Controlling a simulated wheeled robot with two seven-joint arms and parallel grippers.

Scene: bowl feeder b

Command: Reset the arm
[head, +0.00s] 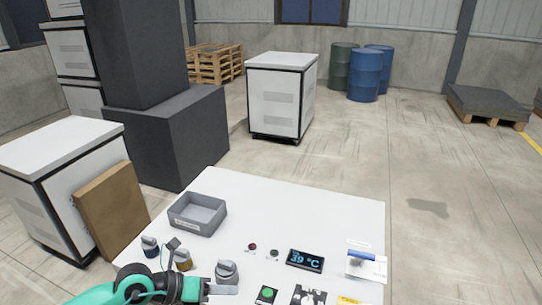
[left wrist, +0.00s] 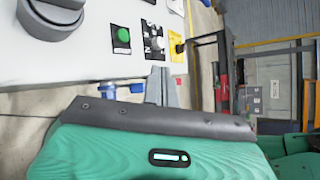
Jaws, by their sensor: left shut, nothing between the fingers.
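My left arm, green and dark grey, enters the head view at the bottom left. Its gripper (head: 224,290) is low over the front part of the white table (head: 345,205), with its fingers pointing right. The fingers are together with nothing between them. In the left wrist view the grey fingers (left wrist: 161,88) also show close together and empty, beyond the table's edge in that picture. A grey round knob (head: 227,271) is just behind the fingers, and a green button (head: 266,295) is to their right. My right gripper is not in view.
A grey bin (head: 197,214) stands at the table's back left. A display (head: 304,261) reading 39 °C, a small red button (head: 251,246) and a blue-topped fixture (head: 364,257) sit on the table. A brown board (head: 110,211) leans beside a white cabinet. The table's back right is clear.

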